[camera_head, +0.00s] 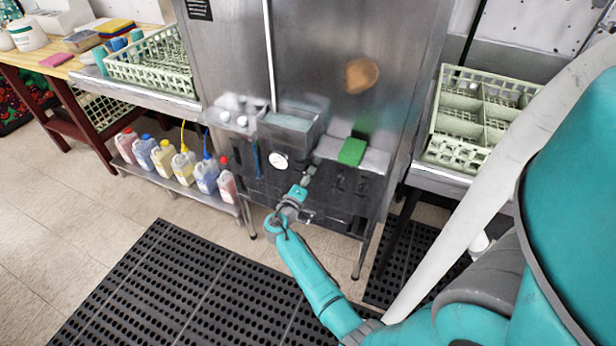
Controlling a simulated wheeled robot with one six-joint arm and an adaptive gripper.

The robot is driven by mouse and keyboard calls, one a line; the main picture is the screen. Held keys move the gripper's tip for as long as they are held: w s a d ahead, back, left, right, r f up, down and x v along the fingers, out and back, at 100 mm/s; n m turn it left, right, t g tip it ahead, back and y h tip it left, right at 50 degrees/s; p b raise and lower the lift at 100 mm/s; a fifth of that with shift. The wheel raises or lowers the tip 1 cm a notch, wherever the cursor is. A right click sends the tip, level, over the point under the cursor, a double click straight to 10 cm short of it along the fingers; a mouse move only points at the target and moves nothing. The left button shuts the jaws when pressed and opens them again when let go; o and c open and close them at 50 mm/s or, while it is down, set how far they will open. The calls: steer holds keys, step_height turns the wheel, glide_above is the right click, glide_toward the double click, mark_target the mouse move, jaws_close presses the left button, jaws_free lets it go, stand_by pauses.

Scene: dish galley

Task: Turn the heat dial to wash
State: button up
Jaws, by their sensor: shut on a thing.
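My gripper (308,173) reaches up from below to the dark front panel (335,200) of the steel dish machine. It is shut at the panel, on what looks like the heat dial. The fingers cover the dial, so its pointer and its setting cannot be read. A round white gauge (278,160) sits on the panel just left of my gripper. Small dark knobs or marks (350,184) show on the panel to the right, too small to read.
A green block (352,151) lies on the ledge above the panel. Several coloured jugs (184,166) stand on a low shelf at left. Crate racks stand on the left counter (150,62) and right counter (478,120). A black mat (170,285) covers the floor in front.

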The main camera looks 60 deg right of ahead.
steer(key=shift+f+m, duration=0.1)
steer(key=shift+m, duration=0.8)
steer(key=o, duration=1.1)
steer(key=shift+o, duration=0.2)
steer(key=s+a, duration=0.1)
steer(key=a, duration=1.1)
